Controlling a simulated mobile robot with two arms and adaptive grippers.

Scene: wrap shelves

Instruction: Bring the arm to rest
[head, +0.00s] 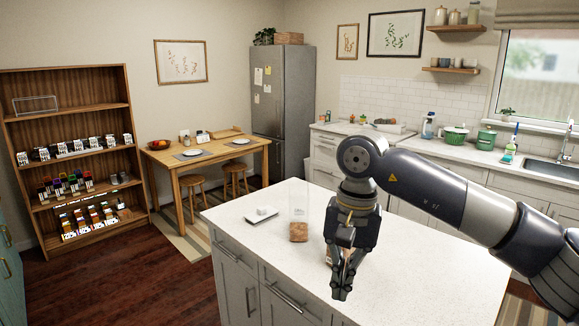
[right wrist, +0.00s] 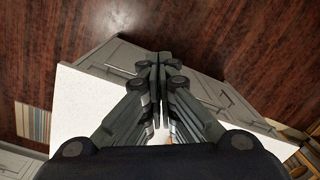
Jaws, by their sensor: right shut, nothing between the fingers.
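My right arm comes in from the right in the head view, bent at the elbow with the forearm hanging down. My right gripper (head: 341,290) points down over the white counter of the kitchen island (head: 420,265) and is shut with nothing in it. In the right wrist view, the fingers of my right gripper (right wrist: 157,100) are together, with the counter edge and dark wooden floor beyond them. My left gripper is not in view.
On the island, a clear bag with brown contents (head: 299,231) stands just left of my right gripper, beside a small white scale-like object (head: 262,215). A wooden shelf (head: 75,160) with several small items stands far left. A dining table (head: 205,155) and fridge (head: 285,100) are behind.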

